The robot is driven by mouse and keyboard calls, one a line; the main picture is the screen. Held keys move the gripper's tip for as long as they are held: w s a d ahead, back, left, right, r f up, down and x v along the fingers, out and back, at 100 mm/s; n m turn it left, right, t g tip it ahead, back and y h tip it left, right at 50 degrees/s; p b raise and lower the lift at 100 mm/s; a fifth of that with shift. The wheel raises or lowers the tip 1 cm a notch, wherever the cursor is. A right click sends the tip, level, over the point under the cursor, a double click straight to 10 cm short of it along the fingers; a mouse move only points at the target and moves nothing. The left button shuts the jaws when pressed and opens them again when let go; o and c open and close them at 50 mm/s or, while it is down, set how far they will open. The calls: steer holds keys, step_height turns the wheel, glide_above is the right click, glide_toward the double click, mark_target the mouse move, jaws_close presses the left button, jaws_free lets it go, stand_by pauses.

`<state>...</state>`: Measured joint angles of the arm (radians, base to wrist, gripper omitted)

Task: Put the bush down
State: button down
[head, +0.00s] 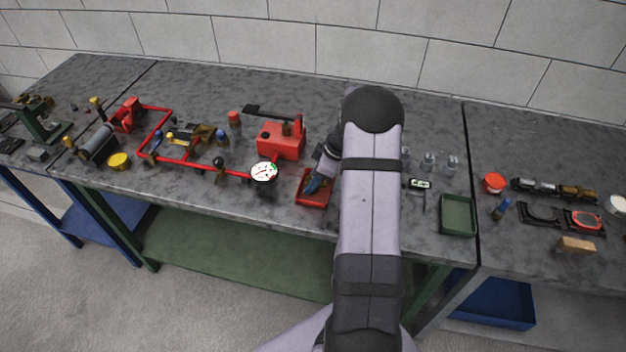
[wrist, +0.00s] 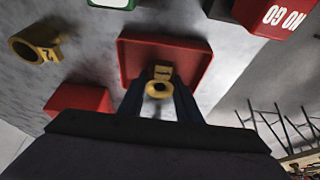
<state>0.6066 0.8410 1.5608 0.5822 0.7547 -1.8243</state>
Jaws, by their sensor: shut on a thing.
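A small brass-yellow bush (wrist: 160,90) is between the dark blue fingers of my gripper (wrist: 160,84) in the wrist view. The gripper is shut on it. Behind the bush lies a shallow red tray (wrist: 196,62), and the bush shows against its floor and near rim. I cannot tell whether the bush touches the tray. In the head view my gripper (head: 314,184) points down over the red tray (head: 312,203) near the bench's front edge. The bush cannot be made out there, and my arm hides part of the bench.
A second brass ring marked 2 (wrist: 36,46) lies apart from the tray. A red block (wrist: 80,102) and a red NO GO box (wrist: 276,14) are nearby. In the head view a white dial gauge (head: 264,171) stands left of the tray, and a green tray (head: 458,216) right.

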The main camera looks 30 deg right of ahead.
steer(key=shift+f, duration=0.1)
steer(key=c, duration=1.3)
jaws_free()
steer(key=b+v, duration=0.3)
steer(key=v, duration=0.9)
steer(key=s+a+m+g+h, duration=0.15)
steer(key=s+a+m, duration=0.4)
steer(key=a, duration=0.95)
steer(key=shift+s+a+f+m+g+h, duration=0.3)
steer(key=shift+s+a+f+m, duration=0.35)
steer(key=shift+s+a, duration=1.35)
steer(key=shift+s+a+f+m+g+h, duration=0.25)
steer(key=shift+s+a+f+m, duration=0.5)
steer(key=shift+s, duration=2.25)
steer(key=shift+s+a+f+m+g+h, duration=0.45)
steer(key=shift+s+a, duration=1.1)
steer(key=shift+s, duration=0.95)
steer(key=shift+f, duration=0.1)
